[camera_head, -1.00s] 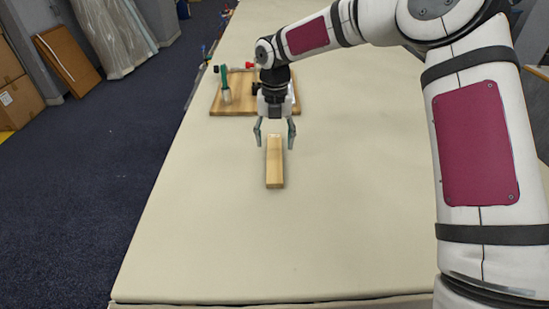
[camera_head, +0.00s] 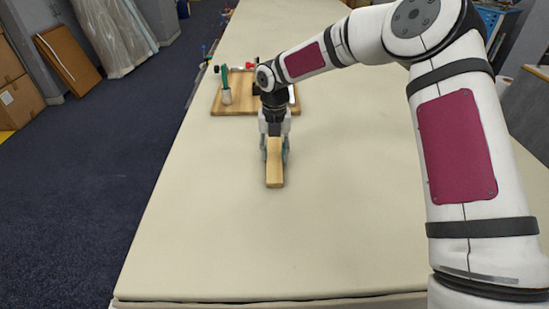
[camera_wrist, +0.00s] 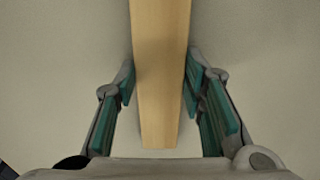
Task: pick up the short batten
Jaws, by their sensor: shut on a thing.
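The short batten (camera_head: 274,165) is a pale wooden bar lying lengthwise on the cloth table, its near end toward the head camera. My gripper (camera_head: 274,158) is down around it, one finger on each long side. In the wrist view the batten (camera_wrist: 160,65) runs from the top edge down between the green-padded fingers of my gripper (camera_wrist: 159,88), which are shut on it. The batten still appears to rest on the table; any small gap beneath it cannot be seen.
The cream cloth table (camera_head: 260,240) is clear in front and to both sides of the batten. Cardboard boxes (camera_head: 18,95) stand on the floor at the far left.

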